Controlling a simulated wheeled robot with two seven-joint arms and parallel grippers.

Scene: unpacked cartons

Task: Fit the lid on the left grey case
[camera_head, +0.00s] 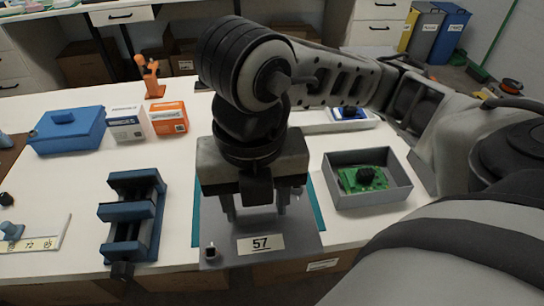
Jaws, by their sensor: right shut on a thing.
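My right gripper (256,208) points down in the middle of the table, shut on a piece mostly hidden by its own body, which I take to be the lid. Under it is a flat grey plate (300,236) with a white "57" label and a small dark-topped knob at its front left corner. I cannot tell whether this plate is part of the held piece or separate. An open grey case (402,190) stands to the right, with a green board (350,181) inside. Another grey case to its left is not clearly visible. My left gripper is not in view.
A teal mat (196,222) shows around the plate. A blue vise (133,212) stands to the left. Behind it are a blue lidded box (68,135), two small cartons (169,118) and an orange device (152,82). White table is clear between these.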

